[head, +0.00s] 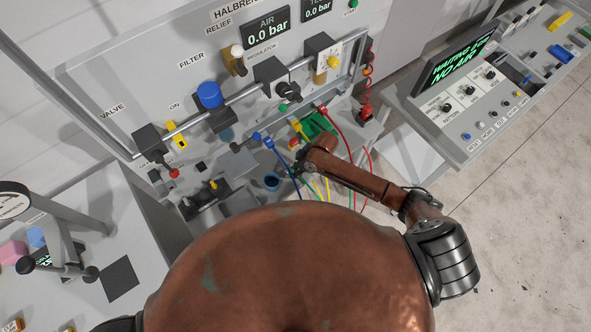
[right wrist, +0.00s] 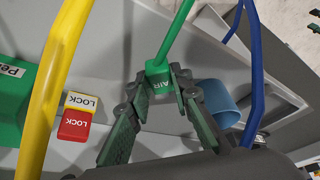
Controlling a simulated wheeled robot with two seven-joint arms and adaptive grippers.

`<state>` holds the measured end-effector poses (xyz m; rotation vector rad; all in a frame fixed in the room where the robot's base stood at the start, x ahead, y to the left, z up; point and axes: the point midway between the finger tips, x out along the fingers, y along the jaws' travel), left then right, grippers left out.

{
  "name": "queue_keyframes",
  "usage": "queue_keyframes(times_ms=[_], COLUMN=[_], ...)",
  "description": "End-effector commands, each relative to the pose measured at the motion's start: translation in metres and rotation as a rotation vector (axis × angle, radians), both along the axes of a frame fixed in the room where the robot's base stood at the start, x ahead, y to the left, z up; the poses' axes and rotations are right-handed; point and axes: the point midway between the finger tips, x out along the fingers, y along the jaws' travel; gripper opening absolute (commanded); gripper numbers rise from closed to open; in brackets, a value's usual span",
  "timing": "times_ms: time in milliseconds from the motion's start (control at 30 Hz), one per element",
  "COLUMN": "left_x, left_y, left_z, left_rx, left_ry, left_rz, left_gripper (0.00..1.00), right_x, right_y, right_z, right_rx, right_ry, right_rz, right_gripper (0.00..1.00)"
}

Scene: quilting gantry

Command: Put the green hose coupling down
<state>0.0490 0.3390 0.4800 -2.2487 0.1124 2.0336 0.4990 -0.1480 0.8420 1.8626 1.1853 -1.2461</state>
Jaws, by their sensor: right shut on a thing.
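In the head view my right gripper (head: 298,166) is over the bench, below the panel; I cannot make out the coupling there. A grey ledge is behind the coupling in the wrist view, but I cannot tell whether they touch. My left gripper is not in view.
A blue cup (right wrist: 216,103) stands just right of the gripper. A yellow hose (right wrist: 57,65) and a blue hose (right wrist: 252,70) pass on either side. Yellow and red LOCK tags (right wrist: 76,125) lie to the left. A red hose (head: 340,135) hangs right in the head view.

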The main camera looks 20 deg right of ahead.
Motion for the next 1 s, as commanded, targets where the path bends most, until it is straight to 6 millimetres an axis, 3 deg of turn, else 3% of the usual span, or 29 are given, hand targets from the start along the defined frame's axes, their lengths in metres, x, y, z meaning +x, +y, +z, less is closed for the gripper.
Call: queue_keyframes(times_ms=[133, 167, 400, 767, 1000], left_x=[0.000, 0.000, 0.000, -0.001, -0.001], left_y=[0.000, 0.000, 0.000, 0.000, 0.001], left_z=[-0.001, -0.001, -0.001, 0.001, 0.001], left_rx=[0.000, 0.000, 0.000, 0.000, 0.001], left_ry=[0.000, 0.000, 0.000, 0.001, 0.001], left_rz=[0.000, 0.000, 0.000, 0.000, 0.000], left_gripper=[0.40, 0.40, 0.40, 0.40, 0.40], right_x=[0.000, 0.000, 0.000, 0.000, -0.005], right_y=[0.000, 0.000, 0.000, 0.000, -0.013], right_z=[-0.004, -0.004, -0.004, 0.002, 0.040], right_rx=[0.001, 0.000, 0.001, 0.001, -0.001], right_ry=[-0.001, -0.002, -0.001, -0.001, -0.004], right_rz=[0.000, 0.001, 0.000, 0.000, 0.002], right_gripper=[0.00, 0.21, 0.37, 0.37, 0.37])
